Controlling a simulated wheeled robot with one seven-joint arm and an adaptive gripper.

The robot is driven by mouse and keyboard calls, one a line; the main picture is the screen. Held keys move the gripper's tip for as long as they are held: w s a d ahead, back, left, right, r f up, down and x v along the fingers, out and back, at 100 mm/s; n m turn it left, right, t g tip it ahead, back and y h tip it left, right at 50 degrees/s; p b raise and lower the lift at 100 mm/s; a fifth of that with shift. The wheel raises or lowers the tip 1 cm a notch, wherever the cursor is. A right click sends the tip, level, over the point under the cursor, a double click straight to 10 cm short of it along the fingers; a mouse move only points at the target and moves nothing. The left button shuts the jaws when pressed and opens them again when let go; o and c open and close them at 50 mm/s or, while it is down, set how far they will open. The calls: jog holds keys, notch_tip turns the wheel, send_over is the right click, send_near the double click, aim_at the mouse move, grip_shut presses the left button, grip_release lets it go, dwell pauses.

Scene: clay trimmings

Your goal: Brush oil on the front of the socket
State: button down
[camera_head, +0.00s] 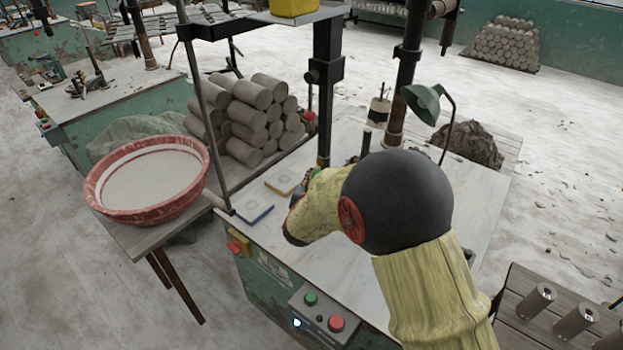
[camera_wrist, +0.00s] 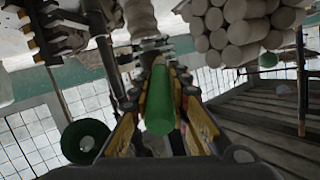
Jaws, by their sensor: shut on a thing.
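My gripper (camera_wrist: 160,72) is shut on a green cylindrical handle (camera_wrist: 160,108), which lies between its yellow and black fingers in the wrist view. The far end of the handle is hidden, so no bristles show. In the head view my arm covers most of the gripper, which is over the workbench (camera_head: 292,243) by the upright black post (camera_head: 327,85). I cannot make out the socket for sure. A grey, rod-like machine part (camera_wrist: 140,22) shows beyond the fingertips in the wrist view; whether the held thing touches it, I cannot tell.
Blue-edged (camera_head: 254,213) and yellow-edged (camera_head: 284,181) plates lie on the bench. A cream and black pot (camera_head: 379,108) and a green lamp (camera_head: 424,102) stand behind. A red-rimmed basin (camera_head: 110,211) and stacked clay cylinders (camera_head: 252,93) are left.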

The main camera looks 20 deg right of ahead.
jog(key=shift+w+a, duration=0.4)
jog(key=shift+w, duration=0.2)
dwell(0.6)
jog(key=shift+s, duration=0.1)
jog(key=shift+s+a+p, duration=0.25)
jog(key=shift+s+a, duration=0.3)
jog(key=shift+a, duration=0.25)
jog(key=shift+s+a+p, duration=0.25)
jog(key=shift+s+a, duration=0.25)
jog(key=shift+a, duration=0.35)
jog(key=shift+s+a+p, duration=0.25)
jog(key=shift+s+a, duration=0.3)
jog(key=shift+a, duration=0.25)
jog(key=shift+s+a+p, duration=0.2)
jog(key=shift+s+a, duration=0.25)
jog(key=shift+a, duration=0.2)
jog(key=shift+s+a+p, duration=0.15)
jog(key=shift+s+a, duration=0.25)
jog(key=shift+a, duration=0.2)
